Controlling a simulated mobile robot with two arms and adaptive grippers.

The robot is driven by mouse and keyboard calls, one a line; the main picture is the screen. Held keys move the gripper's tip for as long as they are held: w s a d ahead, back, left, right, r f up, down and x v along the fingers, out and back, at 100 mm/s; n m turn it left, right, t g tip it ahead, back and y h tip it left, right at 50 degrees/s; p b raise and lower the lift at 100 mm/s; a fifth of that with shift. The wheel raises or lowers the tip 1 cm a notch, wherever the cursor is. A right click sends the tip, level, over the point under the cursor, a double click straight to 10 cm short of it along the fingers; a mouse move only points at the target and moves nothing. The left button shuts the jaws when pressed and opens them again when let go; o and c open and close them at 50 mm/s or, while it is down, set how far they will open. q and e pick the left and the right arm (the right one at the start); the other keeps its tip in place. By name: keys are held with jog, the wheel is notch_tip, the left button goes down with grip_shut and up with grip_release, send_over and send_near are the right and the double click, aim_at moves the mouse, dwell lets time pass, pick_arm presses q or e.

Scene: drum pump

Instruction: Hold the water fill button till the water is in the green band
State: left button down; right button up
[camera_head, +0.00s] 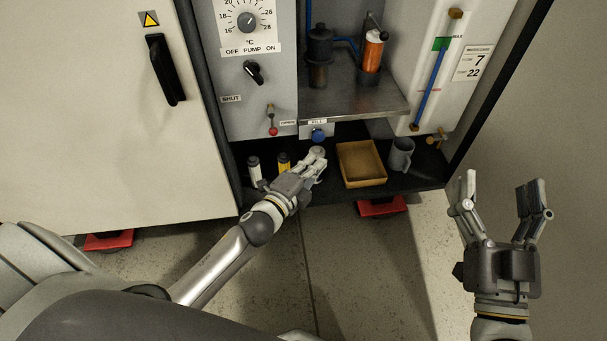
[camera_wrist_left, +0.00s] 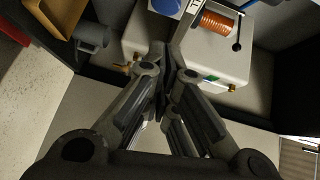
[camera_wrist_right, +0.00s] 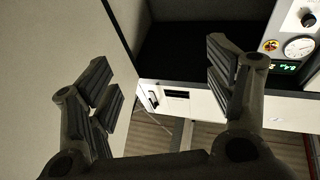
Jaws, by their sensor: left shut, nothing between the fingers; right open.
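The round blue fill button (camera_head: 318,135) sits under a "FILL" label below the metal shelf; it also shows at the top of the left wrist view (camera_wrist_left: 166,6). My left gripper (camera_head: 318,157) is shut and empty just below the button, with a small gap in the picture; I cannot tell the depth between them. The water gauge (camera_head: 430,88) is a slanted tube on the white tank. Its blue column reaches up to about the lower edge of the green band (camera_head: 441,44); whether it is inside is too small to tell. My right gripper (camera_head: 502,207) is open and empty, right of the cabinet.
A tan tray (camera_head: 362,164) and a grey mug (camera_head: 400,154) stand on the black lower shelf, right of my left gripper. White and yellow bottles (camera_head: 284,163) stand left of it. A red-tipped lever (camera_head: 272,130) hangs left of the button. The metal shelf (camera_head: 350,101) juts out above.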

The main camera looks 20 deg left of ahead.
pick_arm(q)
jog(key=shift+s+a+r+p, duration=0.1)
jog(key=shift+s+a+p, duration=0.1)
jog(key=shift+s, duration=1)
jog(key=shift+s+a+r+p, duration=0.1)
jog(key=shift+s+a+p, duration=0.05)
jog(key=shift+s, duration=1)
pick_arm(e)
jog(key=shift+w+d+f+g+h, duration=0.1)
jog(key=shift+w+f+g+h, duration=0.1)
jog(key=shift+f+g, duration=0.65)
jog(key=shift+w+d+f+g+h, duration=0.15)
jog(key=shift+f+g, duration=0.3)
jog(key=shift+f, duration=0.75)
